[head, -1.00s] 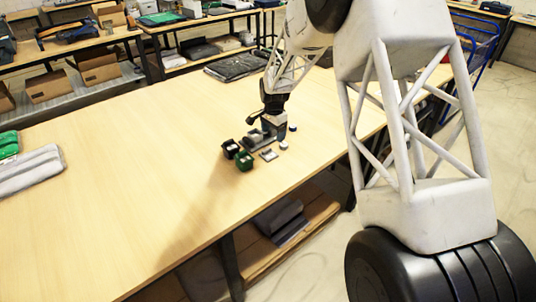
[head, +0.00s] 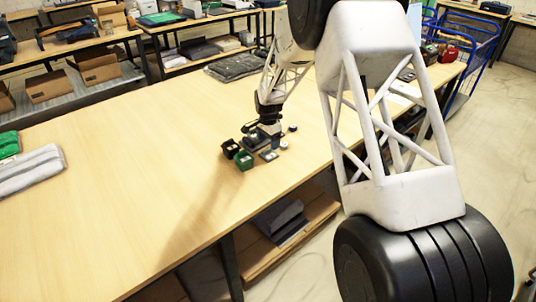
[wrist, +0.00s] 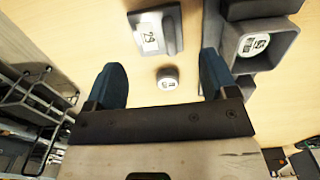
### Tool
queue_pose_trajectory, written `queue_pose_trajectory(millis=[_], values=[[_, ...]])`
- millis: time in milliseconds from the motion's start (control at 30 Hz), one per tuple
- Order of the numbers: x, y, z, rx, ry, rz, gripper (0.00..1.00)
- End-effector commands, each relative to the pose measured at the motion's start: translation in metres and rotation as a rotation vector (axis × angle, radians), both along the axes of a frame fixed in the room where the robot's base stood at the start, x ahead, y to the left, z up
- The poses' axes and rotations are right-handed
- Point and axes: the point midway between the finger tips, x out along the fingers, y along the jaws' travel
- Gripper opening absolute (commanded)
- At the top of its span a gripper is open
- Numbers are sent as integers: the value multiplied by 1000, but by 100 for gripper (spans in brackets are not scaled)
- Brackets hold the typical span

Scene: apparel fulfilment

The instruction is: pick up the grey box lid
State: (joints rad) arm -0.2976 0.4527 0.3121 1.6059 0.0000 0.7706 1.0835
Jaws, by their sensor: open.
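A flat grey piece with a white "29" label, which looks like the grey box lid (wrist: 172,33), lies at the top middle of the wrist view. In the head view the lid (head: 268,155) lies on the table just in front of my gripper (head: 270,138). In the wrist view my gripper (wrist: 160,80) is open, its two blue fingers apart with nothing held. The lid is beyond the fingertips. A small white round piece (wrist: 168,78) shows between the fingers on the table. A grey box (wrist: 270,50) with a labelled round piece in it is by the right finger.
A green box (head: 244,161) and a black box (head: 230,148) stand left of the lid. Folded grey cloth (head: 30,170) lies at the far left. The table (head: 130,180) between is clear.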

Motion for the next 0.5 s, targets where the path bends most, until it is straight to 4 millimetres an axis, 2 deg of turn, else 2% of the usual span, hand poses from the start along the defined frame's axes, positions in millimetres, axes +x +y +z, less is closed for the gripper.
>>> queue_pose_trajectory(millis=[500], values=[[0, 0, -9, -1, 1, 0, 79]])
